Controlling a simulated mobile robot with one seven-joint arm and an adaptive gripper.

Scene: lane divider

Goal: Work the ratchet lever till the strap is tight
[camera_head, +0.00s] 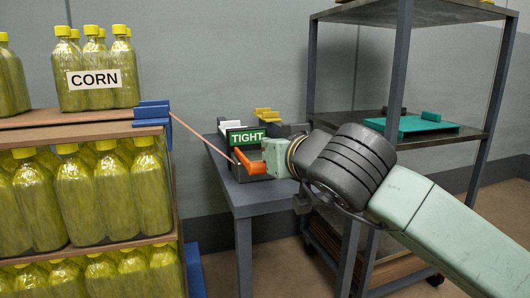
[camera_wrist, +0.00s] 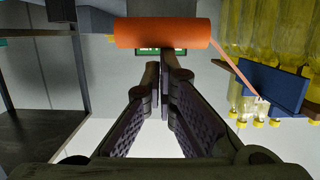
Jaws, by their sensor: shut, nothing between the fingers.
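The ratchet lever's orange handle (camera_head: 249,161) is at the ratchet on the blue-grey table, just left of my gripper in the head view. It also shows as a wide orange bar (camera_wrist: 163,33) across the top of the wrist view. My gripper (camera_wrist: 163,72) is shut and empty, its fingertips close to the bar; I cannot tell whether they touch it. A green TIGHT sign (camera_head: 247,138) stands above the handle. The thin orange strap (camera_head: 200,138) runs straight from the ratchet to a blue corner piece (camera_head: 153,114) on the pallet stack. Part of the ratchet is hidden.
Yellow bottles (camera_head: 84,195) stand in layers on the left, with a CORN label (camera_head: 94,79). The blue-grey table (camera_head: 262,197) carries the ratchet and a yellow piece (camera_head: 267,114). A metal shelf rack (camera_head: 400,60) with a teal tray (camera_head: 412,125) stands behind my arm.

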